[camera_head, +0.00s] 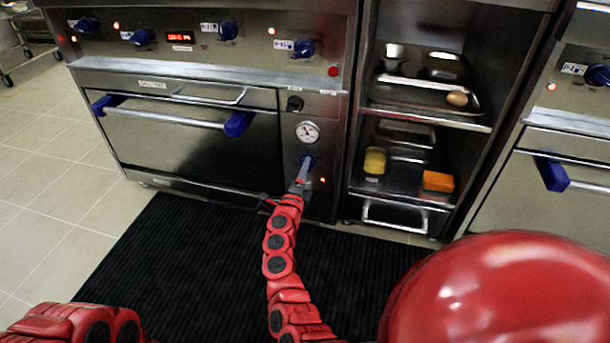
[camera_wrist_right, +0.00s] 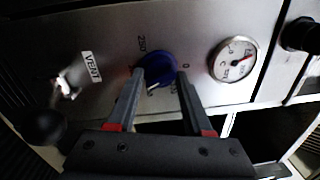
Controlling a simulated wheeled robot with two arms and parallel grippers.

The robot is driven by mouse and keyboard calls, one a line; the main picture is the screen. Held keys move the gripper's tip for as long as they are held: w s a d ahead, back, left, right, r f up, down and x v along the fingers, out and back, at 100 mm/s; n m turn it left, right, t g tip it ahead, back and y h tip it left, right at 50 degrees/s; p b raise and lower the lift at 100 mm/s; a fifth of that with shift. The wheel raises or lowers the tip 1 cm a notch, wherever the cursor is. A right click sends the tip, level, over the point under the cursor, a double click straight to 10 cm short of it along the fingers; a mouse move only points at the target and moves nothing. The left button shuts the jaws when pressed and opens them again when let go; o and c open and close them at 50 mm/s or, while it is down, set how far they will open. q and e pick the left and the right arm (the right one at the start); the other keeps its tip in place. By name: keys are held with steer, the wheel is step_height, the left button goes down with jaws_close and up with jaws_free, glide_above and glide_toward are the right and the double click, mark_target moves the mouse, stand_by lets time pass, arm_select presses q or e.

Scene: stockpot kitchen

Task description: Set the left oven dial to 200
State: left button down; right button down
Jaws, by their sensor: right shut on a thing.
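The blue oven dial (camera_head: 307,159) sits low on the steel control panel, below a round white gauge (camera_head: 308,132). My right gripper (camera_head: 302,172) reaches up to it from below. In the right wrist view, the blue dial (camera_wrist_right: 158,66) lies between the two dark fingers of my right gripper (camera_wrist_right: 160,77), which is shut on it. Marks including 250 and 0 show around the dial; other marks are partly hidden by the fingers. A white line shows at the dial's lower left edge. My left gripper is out of view; only part of my left arm shows.
The oven door (camera_head: 190,135) with its blue-ended handle is shut, left of the panel. Right of it, open shelves hold trays, a yellow block (camera_head: 375,161) and an orange block (camera_head: 438,181). A black mat (camera_head: 200,255) covers the floor in front.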

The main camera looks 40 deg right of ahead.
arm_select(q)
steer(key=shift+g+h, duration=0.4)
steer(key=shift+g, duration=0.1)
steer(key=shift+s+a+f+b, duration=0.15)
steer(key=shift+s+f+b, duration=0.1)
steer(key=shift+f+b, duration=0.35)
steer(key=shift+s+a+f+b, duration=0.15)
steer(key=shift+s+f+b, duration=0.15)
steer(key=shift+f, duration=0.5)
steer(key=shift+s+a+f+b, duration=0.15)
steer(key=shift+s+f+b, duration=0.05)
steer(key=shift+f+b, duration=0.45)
arm_select(e)
steer(key=shift+f+m, duration=0.15)
steer(key=shift+m, duration=2.25)
steer(key=shift+g, duration=0.3)
steer(key=shift+w, duration=0.1)
steer(key=shift+c, duration=1.6)
jaws_free()
